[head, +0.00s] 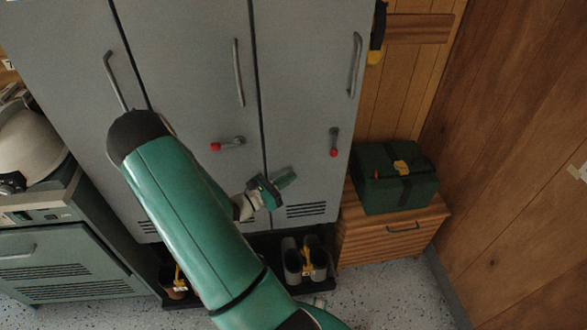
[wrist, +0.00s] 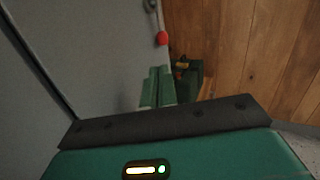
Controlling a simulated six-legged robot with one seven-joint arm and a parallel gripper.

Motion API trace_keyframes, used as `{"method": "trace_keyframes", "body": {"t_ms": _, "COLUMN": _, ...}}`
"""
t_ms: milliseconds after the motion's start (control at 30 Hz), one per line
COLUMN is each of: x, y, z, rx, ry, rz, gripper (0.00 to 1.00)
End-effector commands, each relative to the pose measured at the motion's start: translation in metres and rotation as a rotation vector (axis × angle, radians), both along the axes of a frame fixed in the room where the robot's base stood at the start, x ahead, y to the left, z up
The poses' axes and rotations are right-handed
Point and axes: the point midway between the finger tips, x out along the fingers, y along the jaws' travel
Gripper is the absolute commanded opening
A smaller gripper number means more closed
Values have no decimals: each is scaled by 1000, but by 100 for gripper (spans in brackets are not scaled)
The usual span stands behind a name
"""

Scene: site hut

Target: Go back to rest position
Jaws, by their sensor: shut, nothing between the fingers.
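My gripper (head: 284,178) is in front of the grey lockers (head: 305,90), at the low part of the doors near the vents. Its green fingers also show in the wrist view (wrist: 158,88), close together with nothing between them. My green arm covers the lower middle of the head view and hides part of the left locker door and the floor. One red-tipped latch handle (head: 228,145) on the middle door lies level. Another red-tipped latch handle (head: 334,142) on the right door hangs down; its red tip shows in the wrist view (wrist: 162,38).
A dark green bag (head: 398,178) sits on a wooden cabinet (head: 385,230) right of the lockers. Boots (head: 292,262) stand on a dark tray under the lockers. A white helmet (head: 30,145) rests on a grey-green unit (head: 70,262) at left. Speckled floor is clear at front right.

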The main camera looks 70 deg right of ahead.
Motion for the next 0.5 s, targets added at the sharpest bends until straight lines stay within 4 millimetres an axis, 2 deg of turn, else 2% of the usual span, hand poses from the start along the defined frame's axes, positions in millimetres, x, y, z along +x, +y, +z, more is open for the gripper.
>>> {"method": "trace_keyframes", "body": {"t_ms": 333, "x": 1, "y": 4, "z": 0, "rx": 1, "ry": -3, "rz": -1, "gripper": 0}}
{"method": "trace_keyframes", "body": {"t_ms": 500, "x": 8, "y": 17, "z": 15, "rx": 2, "ry": -97, "rz": -36, "gripper": 0}}
